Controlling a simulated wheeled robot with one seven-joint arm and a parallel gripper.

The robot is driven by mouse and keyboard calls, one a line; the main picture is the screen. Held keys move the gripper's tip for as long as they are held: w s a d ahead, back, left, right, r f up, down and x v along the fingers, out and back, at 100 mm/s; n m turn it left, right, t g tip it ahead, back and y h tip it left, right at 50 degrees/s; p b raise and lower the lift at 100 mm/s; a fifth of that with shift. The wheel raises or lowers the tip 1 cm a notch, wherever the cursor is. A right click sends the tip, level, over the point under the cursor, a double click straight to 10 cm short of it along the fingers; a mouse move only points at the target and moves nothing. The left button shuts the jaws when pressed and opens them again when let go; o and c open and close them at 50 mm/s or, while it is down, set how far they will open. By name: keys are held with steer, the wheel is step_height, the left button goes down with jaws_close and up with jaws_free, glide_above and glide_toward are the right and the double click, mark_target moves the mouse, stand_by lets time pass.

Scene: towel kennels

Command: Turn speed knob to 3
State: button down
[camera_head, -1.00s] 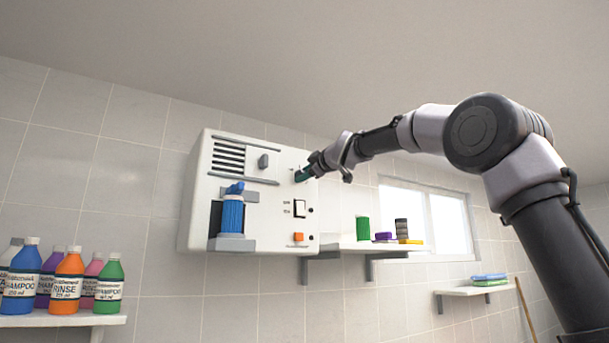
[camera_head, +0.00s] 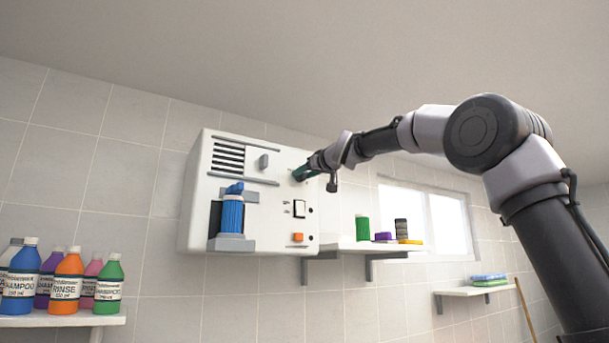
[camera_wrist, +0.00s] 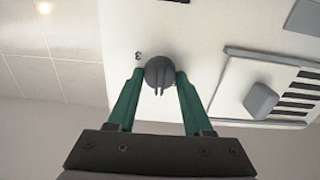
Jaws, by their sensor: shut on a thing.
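The white wall-mounted machine (camera_head: 272,217) carries a round dark grey knob (camera_wrist: 160,72) on its upper right front. In the wrist view a small mark like a "3" (camera_wrist: 138,56) is printed just up and left of the knob. Two ridges on the knob's face point down in that view. My gripper (camera_head: 300,174), with green fingers, is at the panel; in the wrist view its fingers (camera_wrist: 160,80) are shut on the knob, one on each side. In the head view my gripper hides the knob.
A grey lever-like piece (camera_head: 264,161) sits beside the vent slats (camera_head: 228,158). A blue bottle (camera_head: 232,215), a black switch (camera_head: 299,208) and an orange button (camera_head: 298,237) are lower on the machine. A shelf (camera_head: 350,246) with several items adjoins it on the right.

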steer(key=m, duration=0.5)
steer(key=shift+m, duration=0.3)
steer(key=m, duration=0.6)
steer(key=shift+f, duration=0.1)
steer(key=m, duration=0.6)
steer(key=shift+m, duration=0.3)
steer(key=m, duration=0.5)
steer(key=shift+m, duration=0.4)
steer(key=shift+c, duration=1.6)
jaws_free()
steer(key=shift+d, duration=0.1)
